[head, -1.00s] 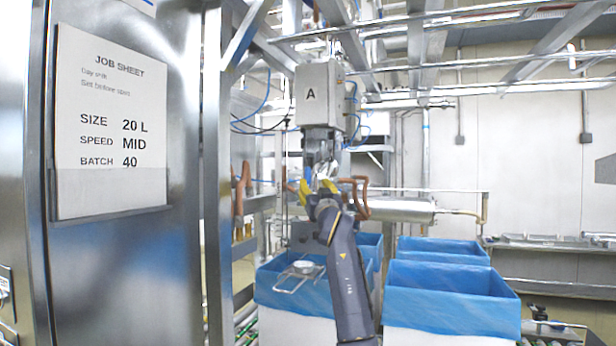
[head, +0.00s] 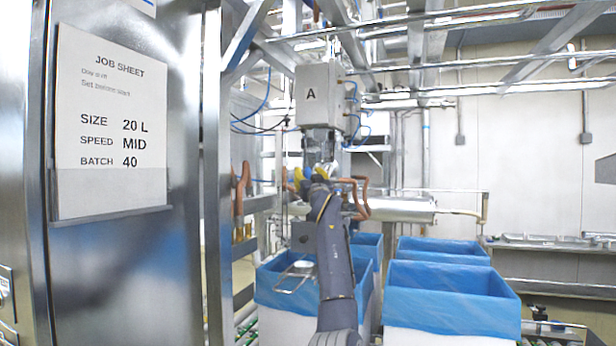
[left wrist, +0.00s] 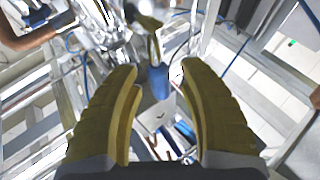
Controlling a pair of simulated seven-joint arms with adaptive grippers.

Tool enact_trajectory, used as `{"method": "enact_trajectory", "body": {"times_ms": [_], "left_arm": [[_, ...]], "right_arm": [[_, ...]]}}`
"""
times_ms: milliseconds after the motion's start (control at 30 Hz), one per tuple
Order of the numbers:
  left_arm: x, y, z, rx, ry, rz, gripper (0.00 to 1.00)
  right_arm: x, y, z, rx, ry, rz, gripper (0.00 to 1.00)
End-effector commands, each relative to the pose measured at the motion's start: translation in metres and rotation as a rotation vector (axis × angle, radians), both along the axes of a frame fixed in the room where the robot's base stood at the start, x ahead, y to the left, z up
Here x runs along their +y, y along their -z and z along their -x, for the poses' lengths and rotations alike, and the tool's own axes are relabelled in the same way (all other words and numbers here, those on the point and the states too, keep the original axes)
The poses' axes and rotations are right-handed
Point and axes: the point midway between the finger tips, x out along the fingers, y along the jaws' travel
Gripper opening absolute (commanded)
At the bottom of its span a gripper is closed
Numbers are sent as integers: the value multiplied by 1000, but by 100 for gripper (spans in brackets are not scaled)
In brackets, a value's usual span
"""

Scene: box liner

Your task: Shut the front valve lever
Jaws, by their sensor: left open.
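My left gripper (head: 309,176) has yellow fingers and is up under the grey box marked A (head: 318,92) in the head view. In the left wrist view its two fingers (left wrist: 158,78) are spread apart, with nothing clamped. A lever with a blue grip (left wrist: 157,84) and a metal shank shows between and beyond the fingertips; I cannot tell whether they touch it. My right gripper is in neither view.
Blue-lined white boxes (head: 452,295) stand below and to the right. Brown hoses (head: 361,200) and a steel cylinder (head: 400,209) are just right of my gripper. A steel cabinet with a job sheet (head: 110,120) fills the left. Metal beams cross overhead.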

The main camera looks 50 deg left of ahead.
Motion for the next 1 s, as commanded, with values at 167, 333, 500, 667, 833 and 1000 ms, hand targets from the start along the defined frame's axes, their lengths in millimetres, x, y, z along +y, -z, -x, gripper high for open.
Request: {"method": "enact_trajectory", "body": {"times_ms": [167,333,500,667,833,1000], "left_arm": [[0,0,0,0,0,0,41],[0,0,0,0,0,0,25],[0,0,0,0,0,0,6],[0,0,0,0,0,0,0],[0,0,0,0,0,0,0],[-5,0,-5,6,6,-12,0]], "right_arm": [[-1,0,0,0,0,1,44],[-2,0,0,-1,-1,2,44],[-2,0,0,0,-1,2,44],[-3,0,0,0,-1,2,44],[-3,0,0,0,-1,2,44],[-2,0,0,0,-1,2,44]]}}
